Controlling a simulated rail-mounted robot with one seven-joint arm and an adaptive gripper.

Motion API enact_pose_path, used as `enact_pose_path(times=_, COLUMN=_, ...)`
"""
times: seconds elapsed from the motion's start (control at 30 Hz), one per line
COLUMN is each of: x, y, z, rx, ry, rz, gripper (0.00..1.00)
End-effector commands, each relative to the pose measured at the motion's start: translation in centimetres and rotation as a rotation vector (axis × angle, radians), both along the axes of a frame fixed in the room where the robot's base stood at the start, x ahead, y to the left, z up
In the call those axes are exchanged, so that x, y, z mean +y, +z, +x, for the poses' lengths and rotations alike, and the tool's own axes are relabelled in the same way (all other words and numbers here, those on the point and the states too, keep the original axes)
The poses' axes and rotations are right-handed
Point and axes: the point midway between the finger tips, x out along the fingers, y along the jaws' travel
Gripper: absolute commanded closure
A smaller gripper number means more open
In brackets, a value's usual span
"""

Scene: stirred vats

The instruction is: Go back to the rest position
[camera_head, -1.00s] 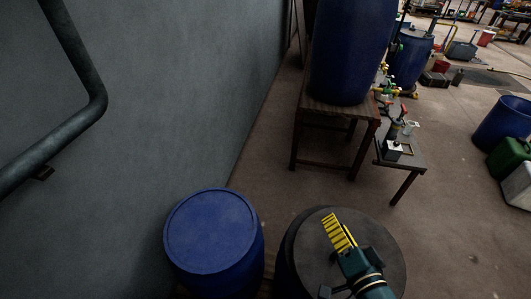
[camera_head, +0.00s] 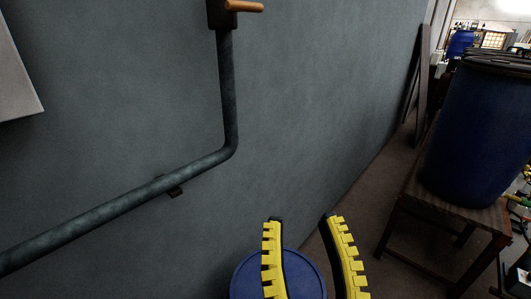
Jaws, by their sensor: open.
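My gripper (camera_head: 302,222) shows at the bottom of the head view, right of centre. Its two yellow, ribbed fingers point up the picture and stand well apart, with nothing between them. The left finger and part of the gap overlap a blue drum lid (camera_head: 306,272) in the picture. I cannot tell how far above the lid the fingers are. The rest of my arm is out of view below.
A grey wall (camera_head: 330,100) fills most of the view. A dark pipe (camera_head: 228,95) with an orange handle (camera_head: 243,7) runs along it. At right, a large blue drum (camera_head: 475,135) stands on a wooden table (camera_head: 425,203). Bare floor (camera_head: 350,222) lies between wall and table.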

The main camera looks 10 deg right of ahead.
Motion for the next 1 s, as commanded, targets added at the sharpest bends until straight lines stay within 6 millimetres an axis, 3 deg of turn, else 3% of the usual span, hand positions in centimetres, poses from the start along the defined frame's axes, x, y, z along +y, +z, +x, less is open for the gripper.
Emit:
enact_pose_path(times=0.03, x=0.0, y=4.0, z=0.0, rx=-0.002, ry=0.0, rz=0.001, gripper=0.57)
enact_pose_path(times=0.1, x=0.0, y=7.4, z=0.0, rx=-0.002, ry=0.001, rz=0.003, gripper=0.57)
enact_pose_path(times=0.53, x=-0.1, y=26.3, z=0.0, rx=-0.002, ry=0.004, rz=0.013, gripper=0.57)
enact_pose_path(times=0.67, x=-0.1, y=28.5, z=0.0, rx=-0.002, ry=0.004, rz=0.014, gripper=0.57)
enact_pose_path(times=1.0, x=-0.1, y=27.7, z=0.0, rx=0.0, ry=0.005, rz=0.015, gripper=0.57)
